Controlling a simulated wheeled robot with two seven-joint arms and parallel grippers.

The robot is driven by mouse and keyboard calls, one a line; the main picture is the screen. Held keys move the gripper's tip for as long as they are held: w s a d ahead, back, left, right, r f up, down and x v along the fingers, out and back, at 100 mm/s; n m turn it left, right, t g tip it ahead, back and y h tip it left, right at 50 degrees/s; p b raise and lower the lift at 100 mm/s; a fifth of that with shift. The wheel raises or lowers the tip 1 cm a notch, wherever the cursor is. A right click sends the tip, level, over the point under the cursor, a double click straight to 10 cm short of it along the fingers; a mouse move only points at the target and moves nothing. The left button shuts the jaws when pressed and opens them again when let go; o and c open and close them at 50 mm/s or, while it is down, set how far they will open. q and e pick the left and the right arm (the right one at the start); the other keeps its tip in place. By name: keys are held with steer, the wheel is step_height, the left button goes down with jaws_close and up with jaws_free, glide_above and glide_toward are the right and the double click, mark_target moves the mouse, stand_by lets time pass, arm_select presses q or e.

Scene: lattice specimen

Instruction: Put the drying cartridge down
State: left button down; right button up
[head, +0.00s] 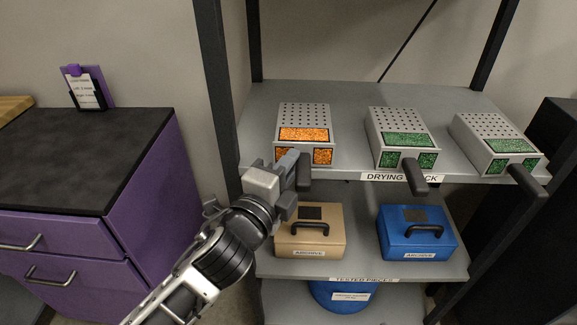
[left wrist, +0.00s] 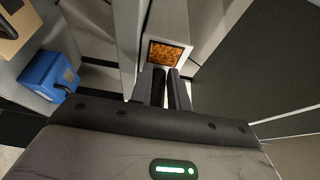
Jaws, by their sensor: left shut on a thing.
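The drying cartridge (head: 304,117) is a grey perforated box with orange beads in its windows. It is at the left of the upper shelf (head: 350,93), level with two similar cartridges. Whether its underside touches the shelf I cannot tell. My left gripper (head: 296,170) is at its front, shut on its dark handle, which the fingers partly hide. In the left wrist view the two fingers (left wrist: 167,82) are close together in front of the orange window (left wrist: 168,57). My right gripper is not in view.
Two green-bead cartridges (head: 402,126) (head: 493,129) stand to the right, handles jutting forward. A tan case (head: 310,244) and a blue case (head: 417,245) sit on the shelf below. A dark rack post (head: 214,75) stands left, beside a purple cabinet (head: 150,190). Shelf gaps between cartridges are bare.

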arm_select(q)
steer(key=shift+f, duration=0.1)
steer(key=c, duration=1.6)
jaws_free()
steer(key=b+v, duration=0.2)
steer(key=v, duration=1)
steer(key=s+a+f+n+g+y, duration=0.1)
steer(key=s+a+f+n+g, duration=0.1)
steer(key=f+n, duration=0.4)
steer(key=s+a+f+n+g+y, duration=0.1)
steer(key=s+a+f+n+g, duration=0.1)
steer(key=f+n, duration=0.5)
steer(key=s+a+f+n+g+y, duration=0.1)
steer(key=s+a+f+n+g, duration=0.1)
steer(key=f+n, duration=0.5)
step_height(320, 180, down, 5)
steer(key=shift+s+a+r+y, duration=0.2)
steer(key=shift+s+a+y, duration=0.2)
steer(key=shift+s+a, duration=0.45)
